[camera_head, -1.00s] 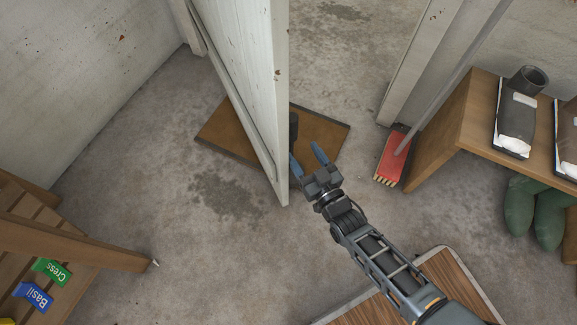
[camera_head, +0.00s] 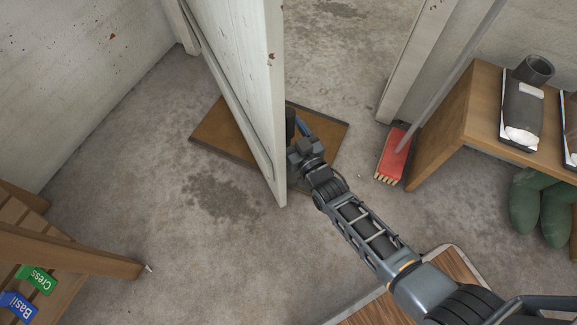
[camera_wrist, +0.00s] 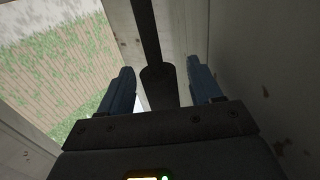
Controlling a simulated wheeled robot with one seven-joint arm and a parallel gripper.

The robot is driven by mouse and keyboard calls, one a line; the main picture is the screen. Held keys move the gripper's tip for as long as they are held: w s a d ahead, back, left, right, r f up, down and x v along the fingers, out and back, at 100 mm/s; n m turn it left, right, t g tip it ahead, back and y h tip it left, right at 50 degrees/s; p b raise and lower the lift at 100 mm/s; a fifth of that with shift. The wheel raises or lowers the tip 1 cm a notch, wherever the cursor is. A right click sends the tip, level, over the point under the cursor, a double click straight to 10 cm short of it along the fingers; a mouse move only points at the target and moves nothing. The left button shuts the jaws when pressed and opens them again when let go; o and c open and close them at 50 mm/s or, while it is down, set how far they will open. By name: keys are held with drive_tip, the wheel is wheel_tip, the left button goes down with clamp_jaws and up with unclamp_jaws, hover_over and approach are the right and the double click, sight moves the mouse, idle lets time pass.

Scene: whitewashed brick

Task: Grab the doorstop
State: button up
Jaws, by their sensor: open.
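The doorstop looks like a dark upright piece (camera_head: 290,124) beside the white door (camera_head: 245,80), standing over the brown mat. In the wrist view a dark post with a thicker rounded lower end (camera_wrist: 158,88) shows between my fingers; it appears to be the same piece. My gripper (camera_head: 301,134) is at it, right of the door's edge. In the wrist view my gripper (camera_wrist: 160,75) is open, with one blue finger on each side of the dark piece and gaps visible. My own arm and the door hide part of the doorstop's lower end.
The brown mat (camera_head: 325,142) lies under the door. A red broom head (camera_head: 395,153) stands to the right, by a wooden bench (camera_head: 445,125) with bags on it and green boots (camera_head: 525,207) beneath. A slatted wooden stand (camera_head: 75,252) is at lower left. Floor between is clear.

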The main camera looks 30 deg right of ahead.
drive_tip(key=shift+c, duration=0.2)
clamp_jaws()
idle(0.3)
idle(0.8)
drive_tip(key=shift+r, duration=0.25)
